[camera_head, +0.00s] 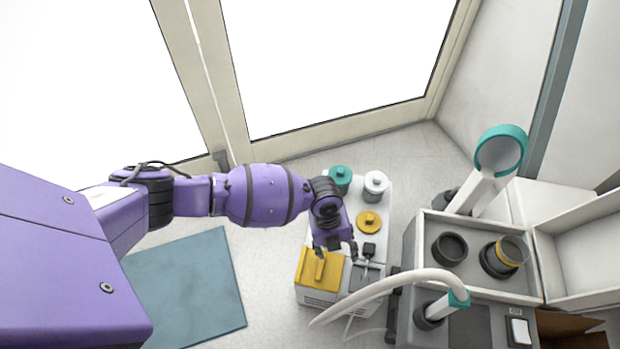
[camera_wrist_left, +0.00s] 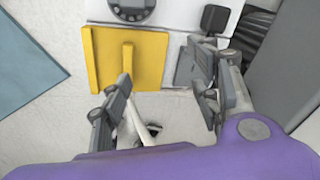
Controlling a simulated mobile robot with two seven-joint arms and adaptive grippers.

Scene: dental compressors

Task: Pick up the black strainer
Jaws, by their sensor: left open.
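A round black cup-like part (camera_head: 450,248) sits in the open grey unit at the right and may be the black strainer; I cannot tell for sure. A second dark round part with a yellow ring (camera_head: 504,256) sits beside it. My left gripper (camera_head: 336,250) is open and empty, well to the left of both, pointing down over the white unit near its yellow block. In the left wrist view its fingers (camera_wrist_left: 160,68) stand apart, one over the yellow block (camera_wrist_left: 104,62), the other over a grey plate (camera_wrist_left: 190,68). My right gripper is out of view.
The white unit (camera_head: 386,212) carries a green cap (camera_head: 340,176), a white cap (camera_head: 375,183), a yellow disc (camera_head: 368,222) and a small black square part (camera_head: 369,250). A pale hose (camera_head: 395,280) arches in front of the grey unit (camera_head: 412,250). A blue mat (camera_head: 190,285) lies on the floor.

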